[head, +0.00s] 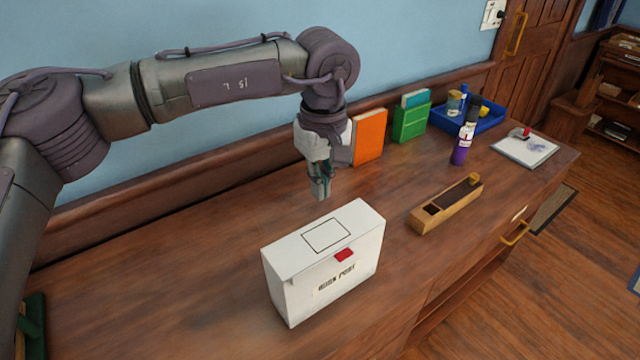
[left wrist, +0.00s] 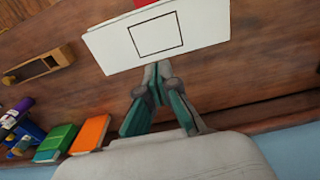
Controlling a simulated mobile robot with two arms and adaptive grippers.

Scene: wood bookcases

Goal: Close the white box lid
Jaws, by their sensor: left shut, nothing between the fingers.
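The white box (head: 325,265) stands on the wooden desk near the front. Its lid (head: 330,237) lies flat across the top, with a black outlined rectangle and a red tab (head: 345,255) at the front edge. In the left wrist view the lid (left wrist: 190,48) shows from above, with part of the red tab cut off at the top edge. My left gripper (head: 320,195) is shut and empty, pointing down just behind the box, apart from it in the head view. Its closed fingertips (left wrist: 157,68) appear beside the lid's rear edge in the left wrist view. My right gripper is not in view.
An orange book (head: 370,136) and a green holder (head: 411,122) stand along the wall behind. The desk left of the box is clear.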

